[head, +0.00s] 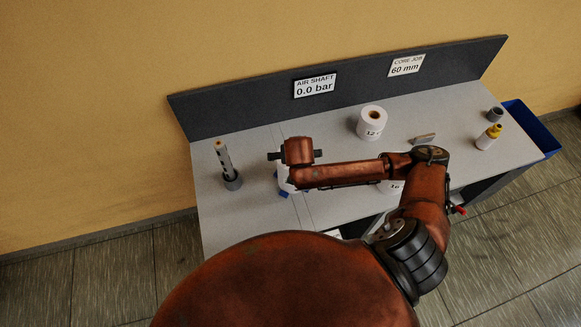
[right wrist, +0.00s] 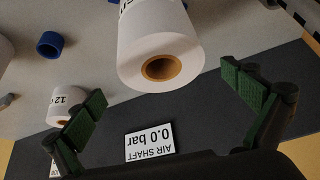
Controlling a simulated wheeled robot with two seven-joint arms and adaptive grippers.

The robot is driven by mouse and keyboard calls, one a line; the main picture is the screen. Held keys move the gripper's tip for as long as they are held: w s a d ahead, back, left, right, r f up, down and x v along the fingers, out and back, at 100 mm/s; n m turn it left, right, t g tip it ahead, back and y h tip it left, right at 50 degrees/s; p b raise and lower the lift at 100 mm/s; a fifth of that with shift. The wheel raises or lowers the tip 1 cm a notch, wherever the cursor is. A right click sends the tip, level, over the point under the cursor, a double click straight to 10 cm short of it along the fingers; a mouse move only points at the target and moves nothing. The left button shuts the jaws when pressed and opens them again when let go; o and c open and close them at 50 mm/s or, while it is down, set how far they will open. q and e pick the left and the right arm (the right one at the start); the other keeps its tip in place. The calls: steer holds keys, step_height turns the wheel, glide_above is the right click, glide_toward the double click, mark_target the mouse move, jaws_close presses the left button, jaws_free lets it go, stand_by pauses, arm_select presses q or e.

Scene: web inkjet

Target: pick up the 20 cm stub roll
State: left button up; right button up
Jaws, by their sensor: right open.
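A large white roll with a brown core (right wrist: 160,50) lies between and beyond the fingers of my right gripper (right wrist: 175,98) in the right wrist view. Its label is cut off at the top edge, so I cannot read its width. In the head view, that white roll (head: 285,181) is mostly hidden under my right gripper (head: 297,155). The right gripper is open, its green pads well apart, with nothing between them. A roll marked 12 (head: 372,125) stands on the table and also shows in the right wrist view (right wrist: 65,106). A roll marked 16 (head: 396,187) is partly behind my arm. My left gripper is out of view.
A grey shaft (head: 224,160) stands upright in a holder at the left of the table (head: 255,210). A dark back panel (head: 240,98) carries two signs. A yellow-topped bottle (head: 488,138), a grey ring (head: 495,114) and a blue bin (head: 530,125) are at the right.

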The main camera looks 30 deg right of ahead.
steer(key=p+x, duration=0.1)
steer(key=x, duration=0.5)
steer(key=shift+a, duration=0.15)
steer(key=c, duration=1.7)
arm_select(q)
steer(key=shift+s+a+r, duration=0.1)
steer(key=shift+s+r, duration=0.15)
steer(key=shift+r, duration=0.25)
arm_select(e)
steer(key=shift+w, duration=0.1)
steer(key=shift+c, duration=1.2)
steer(key=shift+r, duration=0.1)
